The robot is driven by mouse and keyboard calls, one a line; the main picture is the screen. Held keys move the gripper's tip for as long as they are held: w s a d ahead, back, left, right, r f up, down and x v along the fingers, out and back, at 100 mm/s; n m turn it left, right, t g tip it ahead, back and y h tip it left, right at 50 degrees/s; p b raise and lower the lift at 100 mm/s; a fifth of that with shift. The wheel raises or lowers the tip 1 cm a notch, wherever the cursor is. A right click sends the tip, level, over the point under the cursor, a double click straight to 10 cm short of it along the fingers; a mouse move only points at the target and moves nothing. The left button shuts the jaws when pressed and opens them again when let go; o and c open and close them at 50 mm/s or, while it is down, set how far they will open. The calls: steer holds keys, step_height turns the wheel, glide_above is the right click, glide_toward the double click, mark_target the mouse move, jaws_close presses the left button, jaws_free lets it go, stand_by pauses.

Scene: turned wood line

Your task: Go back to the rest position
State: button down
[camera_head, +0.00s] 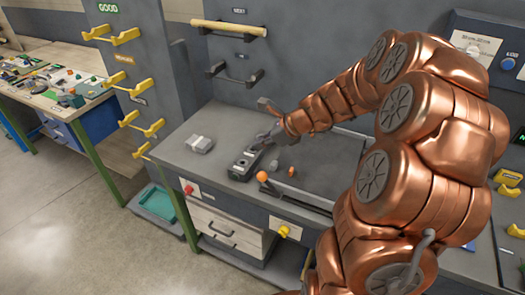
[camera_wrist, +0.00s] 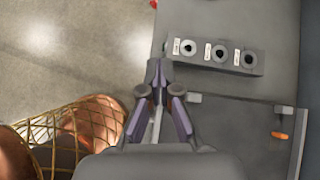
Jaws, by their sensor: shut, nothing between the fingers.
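My gripper (camera_wrist: 156,68) is shut and empty in the wrist view, with its fingertips together. In the head view my gripper (camera_head: 262,140) is small and dark at the end of my copper arm, over the grey workbench. A dark gauge block (camera_head: 241,169) with round holes lies on the bench close to it. In the wrist view the block (camera_wrist: 215,66) has three round holes with small labels and is to the right of my fingertips. I cannot judge the height of my gripper above the bench from these views.
Yellow holders (camera_head: 228,27) and dark holders (camera_head: 235,75) stick out from the panels behind. Another cluttered bench (camera_head: 40,107) stands at left. Open floor (camera_head: 60,220) is at lower left.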

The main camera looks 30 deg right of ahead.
steer(key=shift+w+r, duration=0.1)
steer(key=shift+r, duration=0.35)
steer(key=s+a+n+g+b, duration=0.1)
steer(key=s+a+n+g, duration=0.4)
steer(key=s+a+n, duration=0.85)
steer(key=s+d+n+g+h, duration=0.2)
steer(key=s+n+h, duration=0.3)
steer(key=s+n, duration=0.8)
steer(key=s+g+b, duration=0.1)
steer(key=s, duration=0.5)
steer(key=shift+s+f+g+h, duration=0.3)
steer(key=shift+s+f, duration=0.05)
